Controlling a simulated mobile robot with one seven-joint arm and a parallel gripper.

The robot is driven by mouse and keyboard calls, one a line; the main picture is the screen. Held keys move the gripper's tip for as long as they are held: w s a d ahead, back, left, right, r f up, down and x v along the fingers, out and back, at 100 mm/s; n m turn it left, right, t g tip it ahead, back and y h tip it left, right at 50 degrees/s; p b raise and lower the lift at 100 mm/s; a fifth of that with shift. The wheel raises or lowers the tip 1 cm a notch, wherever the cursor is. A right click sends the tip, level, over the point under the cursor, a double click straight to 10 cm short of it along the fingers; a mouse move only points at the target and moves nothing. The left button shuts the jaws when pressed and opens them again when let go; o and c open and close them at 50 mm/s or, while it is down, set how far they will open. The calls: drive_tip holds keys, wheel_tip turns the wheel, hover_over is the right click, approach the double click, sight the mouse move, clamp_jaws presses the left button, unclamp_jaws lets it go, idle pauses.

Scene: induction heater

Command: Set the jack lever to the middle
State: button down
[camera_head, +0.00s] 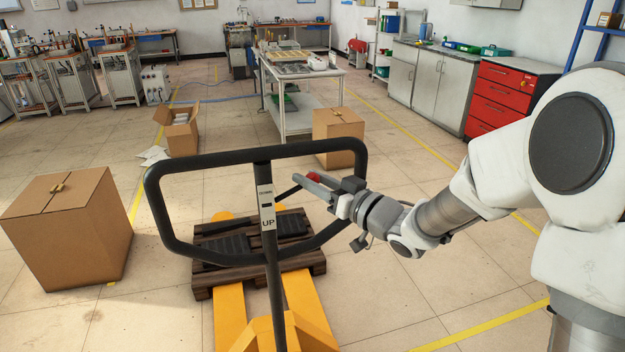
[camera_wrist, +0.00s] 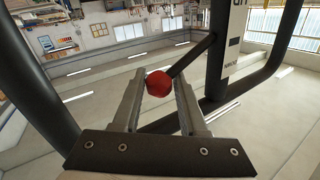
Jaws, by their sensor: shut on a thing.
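The jack's lever is a short dark rod (camera_wrist: 194,56) ending in a red ball knob (camera_wrist: 159,84). In the wrist view the rod runs from the knob up and right to the jack's black upright (camera_wrist: 224,50). My gripper (camera_wrist: 160,88) is shut on the red knob, with one finger on each side of it. In the head view the knob (camera_head: 313,177) shows partly behind my gripper (camera_head: 310,184), right of the upright. A white label (camera_head: 267,208) on the upright reads "UP" at its lower end. The lever's exact setting is hard to tell.
The black handle loop (camera_head: 155,205) surrounds my gripper's area. Yellow forks (camera_head: 230,312) and a wooden pallet (camera_head: 312,262) lie below. Cardboard boxes stand at left (camera_head: 75,235) and behind (camera_head: 338,133). Open floor lies at right, under my arm.

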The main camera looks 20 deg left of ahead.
drive_tip(key=shift+d+f, duration=0.15)
drive_tip(key=shift+f, duration=0.1)
drive_tip(key=f+m+b, duration=0.2)
drive_tip(key=f+b, duration=0.1)
drive_tip(key=shift+w+d+m+t+y, duration=0.3)
drive_tip(key=shift+d+m+t+y, duration=0.05)
drive_tip(key=shift+m+t+y, duration=0.05)
drive_tip(key=shift+f+m+t+y+b, duration=0.3)
drive_tip(key=shift+f+m+t+b, duration=0.3)
drive_tip(key=shift+m+b, duration=0.5)
drive_tip(key=shift+r, duration=0.1)
drive_tip(key=c, duration=0.5)
unclamp_jaws()
drive_tip(key=shift+r, duration=0.1)
drive_tip(key=shift+a, duration=0.1)
drive_tip(key=v, duration=1.7)
drive_tip(key=shift+d, duration=0.25)
